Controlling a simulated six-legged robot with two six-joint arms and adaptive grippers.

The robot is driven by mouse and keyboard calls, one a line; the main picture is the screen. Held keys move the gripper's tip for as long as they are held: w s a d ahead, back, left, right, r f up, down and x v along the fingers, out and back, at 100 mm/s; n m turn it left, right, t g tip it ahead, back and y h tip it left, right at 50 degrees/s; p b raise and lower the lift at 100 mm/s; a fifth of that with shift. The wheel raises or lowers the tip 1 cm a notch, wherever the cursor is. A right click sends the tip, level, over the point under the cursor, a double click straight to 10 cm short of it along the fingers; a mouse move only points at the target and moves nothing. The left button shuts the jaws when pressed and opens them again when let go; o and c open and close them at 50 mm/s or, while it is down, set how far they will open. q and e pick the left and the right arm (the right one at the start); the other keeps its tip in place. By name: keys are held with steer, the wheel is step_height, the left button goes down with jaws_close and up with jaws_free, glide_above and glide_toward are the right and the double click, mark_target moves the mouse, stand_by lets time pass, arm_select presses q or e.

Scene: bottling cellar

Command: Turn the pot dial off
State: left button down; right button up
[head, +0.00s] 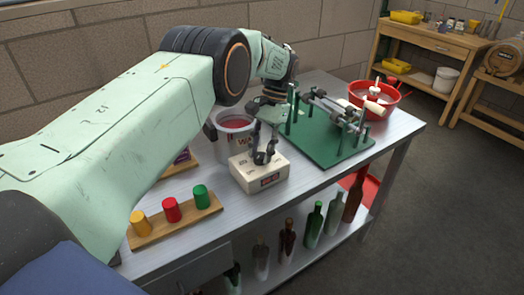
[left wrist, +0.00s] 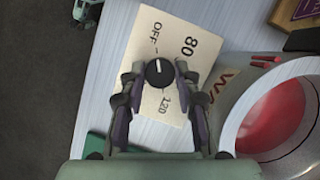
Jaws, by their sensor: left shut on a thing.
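The cream dial box (head: 258,173) stands on the metal table in front of the grey pot (head: 234,144) with red contents. In the left wrist view the box face (left wrist: 195,30) carries the marks OFF, 80 and 120. The black round dial (left wrist: 159,73) has a short white line pointing to the top of the picture, close to the OFF mark. My left gripper (head: 265,156) reaches down onto the box. Its two fingers stand on either side of the dial, shut on it. The pot (left wrist: 237,118) is beside the box. My right gripper is out of view.
A green board with a metal device (head: 325,140) and a red bowl (head: 375,98) stand to the right. A wooden strip (head: 175,222) with yellow, red and green pegs is at front left. Several bottles (head: 314,225) stand on the lower shelf.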

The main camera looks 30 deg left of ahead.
mark_target(261, 154)
arm_select(q)
steer(key=c, duration=2.1)
jaws_free()
steer(key=shift+s+f, duration=0.1)
steer(key=shift+f, duration=0.05)
steer(key=o, duration=1.1)
steer(key=shift+o, duration=0.2)
step_height(261, 154, up, 10)
